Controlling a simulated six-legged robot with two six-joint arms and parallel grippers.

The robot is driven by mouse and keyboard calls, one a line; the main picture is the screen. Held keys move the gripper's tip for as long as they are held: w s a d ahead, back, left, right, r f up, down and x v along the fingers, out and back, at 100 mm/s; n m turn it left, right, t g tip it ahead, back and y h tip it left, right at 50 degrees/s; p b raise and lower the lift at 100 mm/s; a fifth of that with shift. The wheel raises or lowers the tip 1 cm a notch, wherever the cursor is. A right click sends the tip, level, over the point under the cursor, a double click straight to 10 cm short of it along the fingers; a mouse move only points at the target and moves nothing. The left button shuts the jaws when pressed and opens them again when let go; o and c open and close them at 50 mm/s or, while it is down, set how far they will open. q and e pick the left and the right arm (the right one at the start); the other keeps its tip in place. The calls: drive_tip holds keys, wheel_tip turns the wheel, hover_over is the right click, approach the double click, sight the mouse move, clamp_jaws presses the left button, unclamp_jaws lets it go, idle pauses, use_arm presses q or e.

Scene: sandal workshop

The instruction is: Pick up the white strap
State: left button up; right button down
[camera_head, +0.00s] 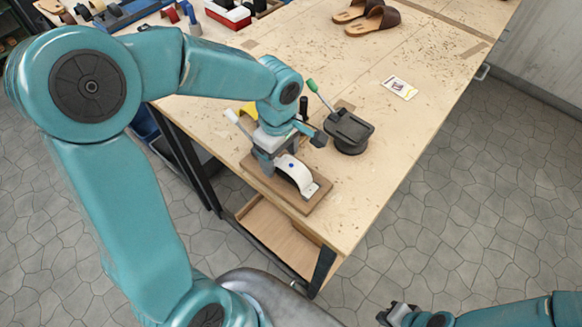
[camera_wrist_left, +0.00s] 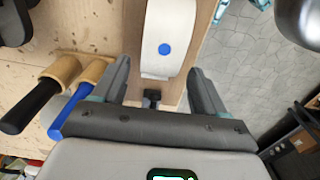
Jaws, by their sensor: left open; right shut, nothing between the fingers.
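The white strap (camera_head: 294,174) with a blue dot lies curved over a wooden board (camera_head: 308,207) near the table's front edge. In the left wrist view the strap (camera_wrist_left: 169,22) runs between the fingers toward the top edge. My left gripper (camera_head: 289,150) is open just above and behind the strap, pointing down. In the left wrist view its two fingers (camera_wrist_left: 160,78) stand on either side of the strap's near end, with nothing gripped. Its arm hides part of the board. My right gripper (camera_head: 397,313) is shut and empty, low over the floor at the bottom right.
A black round stand (camera_head: 351,131) with a green-handled tool is right of the left gripper. A card (camera_head: 399,88) and brown sandals (camera_head: 372,20) are farther back. The right table area is clear.

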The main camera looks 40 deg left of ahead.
use_arm(q)
drive_tip(key=shift+s+f, duration=0.1)
drive_tip(key=shift+f, duration=0.55)
drive_tip(key=shift+w+a+f, duration=0.1)
drive_tip(key=shift+w+f, duration=0.2)
drive_tip(key=shift+f, duration=0.1)
drive_tip(key=shift+s+r, duration=0.1)
drive_tip(key=shift+s, duration=0.1)
drive_tip(key=c, duration=1)
drive_tip(key=shift+w, duration=0.1)
drive_tip(key=shift+c, duration=0.6)
drive_tip(key=shift+r, duration=0.1)
